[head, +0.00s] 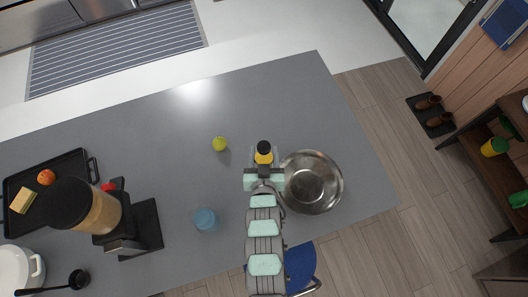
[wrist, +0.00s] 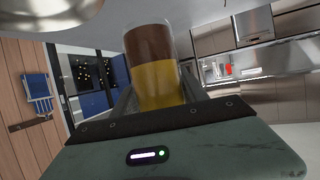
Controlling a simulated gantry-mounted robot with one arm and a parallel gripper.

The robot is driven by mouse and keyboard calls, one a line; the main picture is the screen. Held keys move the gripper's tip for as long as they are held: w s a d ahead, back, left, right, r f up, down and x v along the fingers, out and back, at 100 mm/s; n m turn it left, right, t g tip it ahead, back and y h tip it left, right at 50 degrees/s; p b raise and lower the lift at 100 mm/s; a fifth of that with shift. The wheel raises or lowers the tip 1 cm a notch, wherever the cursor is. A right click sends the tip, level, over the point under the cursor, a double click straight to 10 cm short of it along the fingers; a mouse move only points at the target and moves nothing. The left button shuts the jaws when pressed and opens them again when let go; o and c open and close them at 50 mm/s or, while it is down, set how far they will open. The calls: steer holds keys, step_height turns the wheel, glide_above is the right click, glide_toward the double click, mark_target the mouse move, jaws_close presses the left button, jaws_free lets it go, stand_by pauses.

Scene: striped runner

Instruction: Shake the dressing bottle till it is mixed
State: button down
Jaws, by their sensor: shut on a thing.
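The dressing bottle (head: 264,157) has a black cap and yellow contents in the head view, near the right part of the grey counter. In the wrist view the bottle (wrist: 155,75) shows two separate layers, brown at one end and yellow at the end nearer my gripper. My gripper (head: 264,170) is shut on the bottle. Its fingers show on both sides of the bottle in the wrist view, partly hidden behind the gripper body. The wrist view looks tilted.
A steel bowl (head: 312,183) stands just right of my gripper. A green-yellow fruit (head: 220,144) and a blue cup (head: 205,220) are to the left. A blender (head: 95,212), black tray (head: 22,215) and white pot (head: 18,268) fill the left end. The counter (head: 150,125) is clear behind.

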mark_target(264, 148)
step_height(264, 148, down, 8)
step_height(264, 148, up, 12)
steer(key=shift+w+r, duration=0.1)
stand_by(0.4)
steer(key=w+a, duration=0.3)
steer(key=w, duration=0.5)
steer(key=w+a, duration=0.2)
steer(key=w, duration=0.6)
steer(key=shift+s+d, duration=0.85)
steer(key=shift+s, duration=1.8)
steer(key=shift+s+d, duration=0.8)
steer(key=shift+s, duration=1.9)
steer(key=shift+s+d, duration=0.85)
steer(key=shift+s, duration=1.8)
